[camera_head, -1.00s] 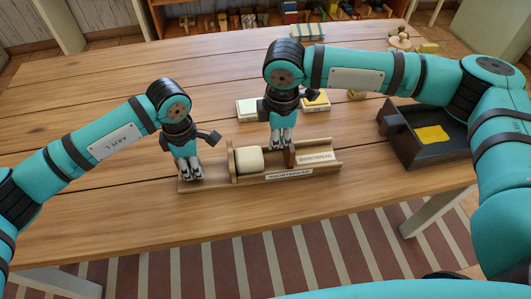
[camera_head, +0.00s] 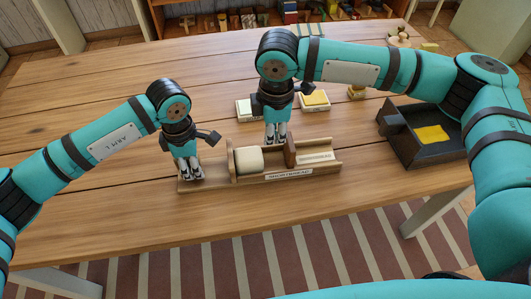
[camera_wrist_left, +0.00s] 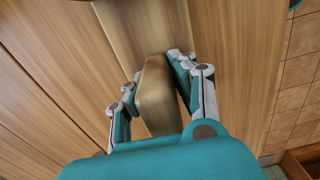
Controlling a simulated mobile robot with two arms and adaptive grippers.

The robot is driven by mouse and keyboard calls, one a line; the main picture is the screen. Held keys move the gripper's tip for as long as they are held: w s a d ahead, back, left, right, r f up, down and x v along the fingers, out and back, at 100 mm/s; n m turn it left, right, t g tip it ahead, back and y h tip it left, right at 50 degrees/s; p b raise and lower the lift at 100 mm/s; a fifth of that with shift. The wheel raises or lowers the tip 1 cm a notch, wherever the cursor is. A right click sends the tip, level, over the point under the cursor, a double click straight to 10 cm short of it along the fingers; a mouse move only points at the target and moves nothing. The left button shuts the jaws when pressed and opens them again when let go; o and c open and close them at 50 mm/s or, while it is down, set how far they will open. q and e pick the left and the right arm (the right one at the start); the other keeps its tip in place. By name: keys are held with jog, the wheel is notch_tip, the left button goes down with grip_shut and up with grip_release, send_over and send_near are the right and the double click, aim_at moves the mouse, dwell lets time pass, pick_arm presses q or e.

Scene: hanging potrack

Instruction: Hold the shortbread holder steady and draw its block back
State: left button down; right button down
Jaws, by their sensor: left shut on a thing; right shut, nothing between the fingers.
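The wooden shortbread holder (camera_head: 259,181) lies on the table, with a label on its front side. A pale cream block (camera_head: 249,159) sits in its trough. To its right stands an upright dark brown block (camera_head: 290,152), apart from the cream piece. My left gripper (camera_head: 189,173) is shut on the holder's left end; the left wrist view shows a wooden part (camera_wrist_left: 157,90) between its fingers (camera_wrist_left: 153,92). My right gripper (camera_head: 275,139) is shut and empty at the far side of the holder, just left of the brown block. Whether it touches the holder cannot be told.
A dark tray (camera_head: 408,147) with a yellow piece (camera_head: 432,134) stands at the right. The table left of the holder is clear.

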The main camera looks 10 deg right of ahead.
pick_arm(q)
jog(key=shift+s+f, duration=0.2)
jog(key=shift+f, duration=0.1)
pick_arm(e)
notch_tip(320, 180, up, 7)
jog(key=shift+r, duration=0.1)
dwell(1.1)
pick_arm(q)
jog(key=c, duration=1.5)
grip_release()
jog(key=shift+r, duration=0.1)
jog(key=o, duration=0.5)
jog(key=shift+w, duration=0.2)
pick_arm(e)
jog(key=shift+w, duration=0.1)
pick_arm(q)
notch_tip(320, 180, up, 11)
jog(key=shift+r, duration=0.55)
